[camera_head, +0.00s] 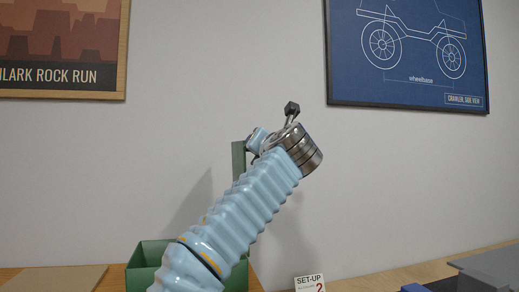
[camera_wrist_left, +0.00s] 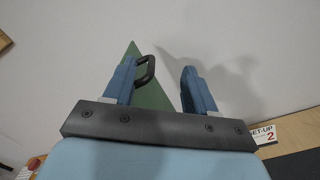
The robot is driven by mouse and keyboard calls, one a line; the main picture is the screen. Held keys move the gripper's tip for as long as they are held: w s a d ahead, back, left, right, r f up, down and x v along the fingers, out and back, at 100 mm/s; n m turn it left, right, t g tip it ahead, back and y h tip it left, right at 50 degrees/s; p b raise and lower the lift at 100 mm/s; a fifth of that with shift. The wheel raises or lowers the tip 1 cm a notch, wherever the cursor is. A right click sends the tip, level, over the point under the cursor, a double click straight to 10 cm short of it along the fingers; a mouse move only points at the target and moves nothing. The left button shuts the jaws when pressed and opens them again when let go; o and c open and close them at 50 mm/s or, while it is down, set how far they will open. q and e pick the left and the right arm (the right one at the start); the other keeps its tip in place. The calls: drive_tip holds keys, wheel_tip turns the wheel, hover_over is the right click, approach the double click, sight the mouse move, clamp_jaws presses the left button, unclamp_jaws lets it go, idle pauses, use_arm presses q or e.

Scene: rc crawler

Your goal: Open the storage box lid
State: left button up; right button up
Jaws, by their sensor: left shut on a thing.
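The green storage box (camera_head: 150,252) stands on the wooden table at the lower left of the head view, partly hidden behind my left arm. Its green lid (camera_head: 238,160) stands raised, seen as a narrow upright strip behind the arm. In the left wrist view the lid (camera_wrist_left: 151,97) shows as a green wedge between and behind my fingers. A black loop handle (camera_wrist_left: 149,70) sits against the left-hand finger. My left gripper (camera_wrist_left: 163,70) is at the handle, its blue fingers visibly apart; its exact contact is unclear. My right gripper is not in view.
Grey items (camera_head: 490,267) lie at the lower right, and a tan board (camera_head: 55,279) lies left of the box. Two framed posters hang on the wall behind.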

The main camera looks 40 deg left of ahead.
use_arm(q)
drive_tip(key=shift+w+d+f, duration=0.2)
drive_tip(key=shift+f, duration=0.25)
drive_tip(key=b+v, duration=0.1)
drive_tip(key=v, duration=1.2)
drive_tip(key=shift+s+r, duration=0.4)
drive_tip(key=shift+s, duration=0.05)
drive_tip(key=shift+d, duration=0.1)
